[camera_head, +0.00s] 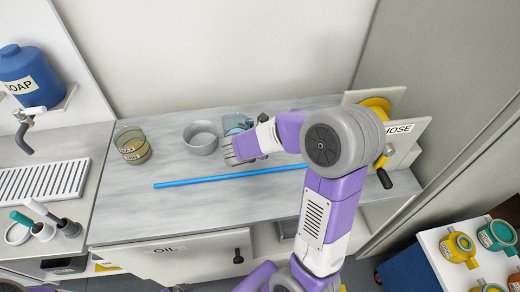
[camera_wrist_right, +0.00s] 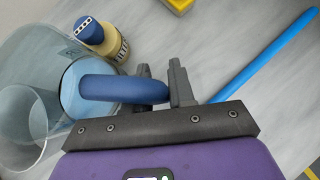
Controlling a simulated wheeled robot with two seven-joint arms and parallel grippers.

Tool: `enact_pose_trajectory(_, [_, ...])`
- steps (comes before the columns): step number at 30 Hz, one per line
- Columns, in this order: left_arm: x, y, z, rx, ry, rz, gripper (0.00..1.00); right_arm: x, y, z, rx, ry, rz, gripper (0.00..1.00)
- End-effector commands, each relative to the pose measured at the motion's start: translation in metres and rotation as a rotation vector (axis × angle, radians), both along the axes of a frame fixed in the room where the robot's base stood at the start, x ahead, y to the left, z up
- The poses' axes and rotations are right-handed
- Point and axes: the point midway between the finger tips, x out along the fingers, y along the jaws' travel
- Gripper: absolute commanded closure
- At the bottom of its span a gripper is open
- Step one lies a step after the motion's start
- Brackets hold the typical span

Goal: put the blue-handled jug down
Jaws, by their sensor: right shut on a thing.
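The clear jug with a blue handle (camera_wrist_right: 105,88) fills the left of the right wrist view. In the head view the jug (camera_head: 234,122) is a pale blue shape at the back of the worktop, partly hidden by my right arm. My right gripper (camera_wrist_right: 161,80) is shut on the blue handle, with a dark finger on either side of it. I cannot tell whether the jug's base touches the worktop (camera_head: 180,218).
A round metal dish (camera_head: 200,138) and a glass beaker of amber liquid (camera_head: 133,146) stand left of the jug. A blue rod (camera_head: 215,179) lies in front. A blue-and-cream bottle (camera_wrist_right: 103,38) is near the jug. The HOSE holder (camera_head: 398,128) stands right.

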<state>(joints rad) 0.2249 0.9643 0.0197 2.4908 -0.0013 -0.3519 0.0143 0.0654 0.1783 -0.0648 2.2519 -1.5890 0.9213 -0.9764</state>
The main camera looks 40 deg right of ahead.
Motion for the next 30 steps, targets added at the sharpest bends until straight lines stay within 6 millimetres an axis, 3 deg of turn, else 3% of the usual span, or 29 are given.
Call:
enact_pose_trajectory(3, [0.0001, 0.0, -0.0059, 0.0, 0.0, 0.0, 0.0, 0.0006, -0.0001, -0.0109, 0.0, -0.002, 0.001, 1.0])
enact_pose_trajectory(14, [0.0002, -0.0001, -0.0081, 0.0, 0.0, 0.0, 0.0, 0.0008, 0.0, -0.0133, -0.001, -0.003, 0.0, 1.0])
enact_pose_trajectory(15, [0.0002, -0.0001, -0.0086, 0.0, 0.0, 0.0, 0.0, 0.0004, 0.0001, -0.0144, 0.001, -0.001, 0.0, 0.75])
enact_pose_trajectory(20, [0.0001, -0.0001, -0.0074, 0.0, 0.0, 0.0, 0.0, 0.0004, 0.0001, -0.0132, 0.001, -0.002, 0.001, 0.51])
enact_pose_trajectory(30, [0.0001, 0.0, -0.0049, 0.0, 0.0, 0.0, 0.0, 0.0004, 0.0, -0.0104, 0.0, -0.002, 0.001, 0.51])
